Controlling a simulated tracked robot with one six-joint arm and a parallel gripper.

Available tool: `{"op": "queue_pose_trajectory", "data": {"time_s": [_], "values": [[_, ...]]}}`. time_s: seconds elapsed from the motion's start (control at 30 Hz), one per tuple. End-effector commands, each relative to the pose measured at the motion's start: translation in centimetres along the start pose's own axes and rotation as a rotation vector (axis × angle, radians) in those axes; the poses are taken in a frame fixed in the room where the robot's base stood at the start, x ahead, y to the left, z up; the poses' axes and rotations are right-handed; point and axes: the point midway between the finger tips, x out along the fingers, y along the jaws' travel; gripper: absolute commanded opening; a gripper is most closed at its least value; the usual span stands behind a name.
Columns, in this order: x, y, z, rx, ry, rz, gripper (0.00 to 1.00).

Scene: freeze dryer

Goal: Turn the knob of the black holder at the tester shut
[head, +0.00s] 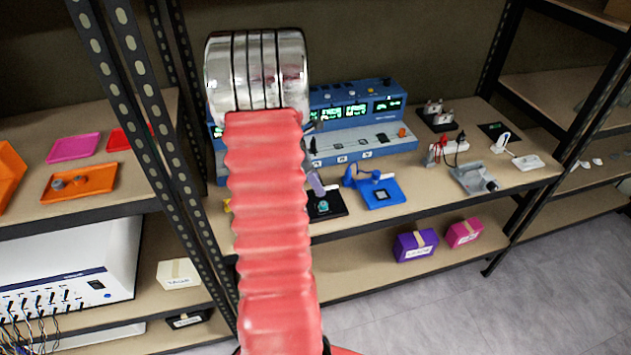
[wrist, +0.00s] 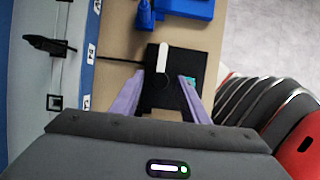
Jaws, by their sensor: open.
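The black holder (head: 340,208) lies on the shelf in front of the blue tester (head: 350,143). In the wrist view the holder (wrist: 201,62) is a flat black plate with a pale upright-looking bar (wrist: 162,58) and a dark round shape, perhaps the knob (wrist: 159,94), below it. My gripper (wrist: 161,78) is open, its two purple fingers on either side of that dark round shape. I cannot tell whether they touch it. A teal bit shows beside the right finger. In the head view my gripper (head: 316,184) is over the holder, partly hidden by my arm.
A blue holder (head: 382,191) stands just right of the black one. A grey device (head: 472,178) and a black block (head: 437,118) are farther right. Dark shelf posts (head: 150,100) rise at the left. The shelf's front edge is close by.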

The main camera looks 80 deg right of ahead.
Motion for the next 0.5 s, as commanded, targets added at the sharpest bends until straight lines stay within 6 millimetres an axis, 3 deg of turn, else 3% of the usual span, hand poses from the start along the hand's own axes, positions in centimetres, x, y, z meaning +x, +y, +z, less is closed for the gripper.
{"op": "queue_pose_trajectory", "data": {"time_s": [0.27, 0.5], "values": [[0.10, 0.01, 0.00, 0.000, 0.000, 0.000, 0.41], [0.08, 0.02, 0.00, 0.000, 0.000, 0.001, 0.24]]}}
